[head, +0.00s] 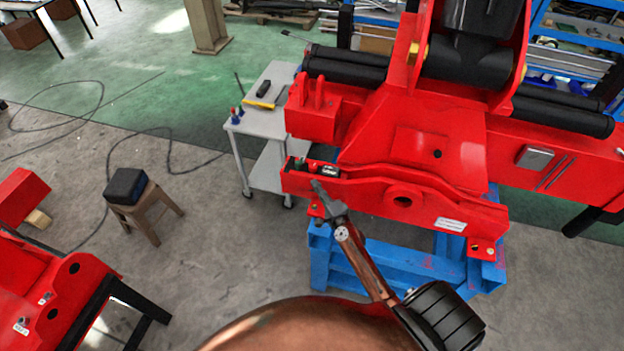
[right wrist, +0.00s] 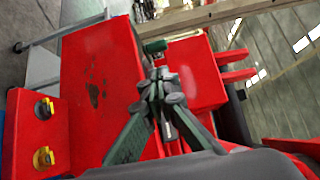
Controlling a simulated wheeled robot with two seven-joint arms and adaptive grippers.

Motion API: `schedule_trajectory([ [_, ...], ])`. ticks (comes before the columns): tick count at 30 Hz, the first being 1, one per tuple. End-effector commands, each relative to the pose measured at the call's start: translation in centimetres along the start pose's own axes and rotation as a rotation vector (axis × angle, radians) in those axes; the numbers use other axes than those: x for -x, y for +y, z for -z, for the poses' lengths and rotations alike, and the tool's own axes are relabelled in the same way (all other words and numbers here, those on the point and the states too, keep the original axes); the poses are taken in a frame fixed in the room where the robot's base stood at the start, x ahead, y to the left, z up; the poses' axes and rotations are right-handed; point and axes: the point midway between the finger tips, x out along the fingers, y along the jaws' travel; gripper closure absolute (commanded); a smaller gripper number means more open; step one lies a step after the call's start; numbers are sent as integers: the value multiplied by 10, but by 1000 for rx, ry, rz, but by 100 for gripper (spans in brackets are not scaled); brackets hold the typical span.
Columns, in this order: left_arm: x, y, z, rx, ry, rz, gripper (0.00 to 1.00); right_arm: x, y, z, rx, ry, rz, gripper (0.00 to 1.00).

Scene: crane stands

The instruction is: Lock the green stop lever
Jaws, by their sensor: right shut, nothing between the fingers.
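A small dark green piece, which looks like the stop lever (right wrist: 155,47), shows in the right wrist view just beyond my fingertips, between red steel faces. In the head view a small green spot, likely the same lever (head: 301,163), sits in the slot at the left end of the red crane part (head: 370,194). My right gripper (head: 318,187) is at the front wall of that part, a little below and right of the green spot. In the wrist view my right gripper (right wrist: 162,76) is shut and empty. I cannot tell whether it touches the lever. My left gripper is out of view.
A blue stand (head: 385,262) carries the red part. A grey cart (head: 262,120) with tools stands left behind it. A wooden stool (head: 147,215) with a black box and more red parts (head: 45,285) are at the left. Floor between is clear except cables.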

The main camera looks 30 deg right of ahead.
Motion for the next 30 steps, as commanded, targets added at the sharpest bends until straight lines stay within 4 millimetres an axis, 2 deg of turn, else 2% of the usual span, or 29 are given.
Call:
schedule_trajectory([
  [9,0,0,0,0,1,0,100,-57,-2,0,2,-2,2,100],
  [15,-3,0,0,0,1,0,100,-81,-1,0,3,-1,1,100],
  [20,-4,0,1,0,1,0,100,-88,-1,0,3,0,1,100],
  [30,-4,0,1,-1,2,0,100,-89,-1,0,2,0,1,100],
])
